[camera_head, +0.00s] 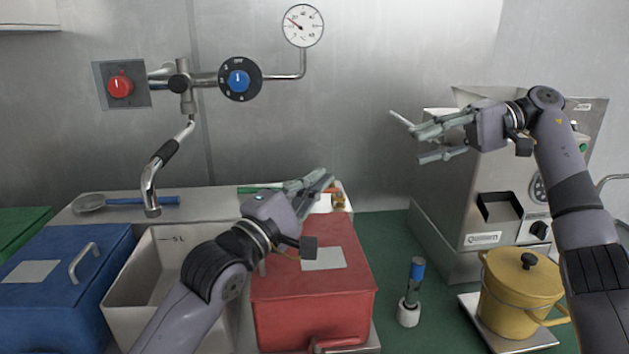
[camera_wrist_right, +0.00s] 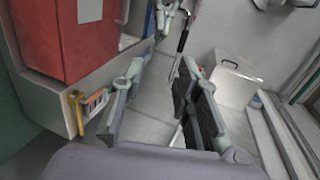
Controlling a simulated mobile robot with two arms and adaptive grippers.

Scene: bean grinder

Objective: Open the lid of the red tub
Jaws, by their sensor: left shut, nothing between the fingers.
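The red tub (camera_head: 312,295) stands on the counter in the lower middle of the head view, with its lid shut. My left gripper (camera_head: 326,182) is shut and empty above the tub's back edge; my left forearm hides part of the lid's left side. My right gripper (camera_head: 412,140) is open and empty, raised to the right of the tub in front of the grinder. In the right wrist view its fingers (camera_wrist_right: 160,105) are apart, and the red tub (camera_wrist_right: 72,38) shows at upper left.
A white open bin (camera_head: 150,275) and a blue tub (camera_head: 65,285) stand left of the red tub. A blue-topped tool (camera_head: 414,280) in a white holder, a yellow pot (camera_head: 520,295) and the grinder (camera_head: 470,220) stand right. Green counter lies between.

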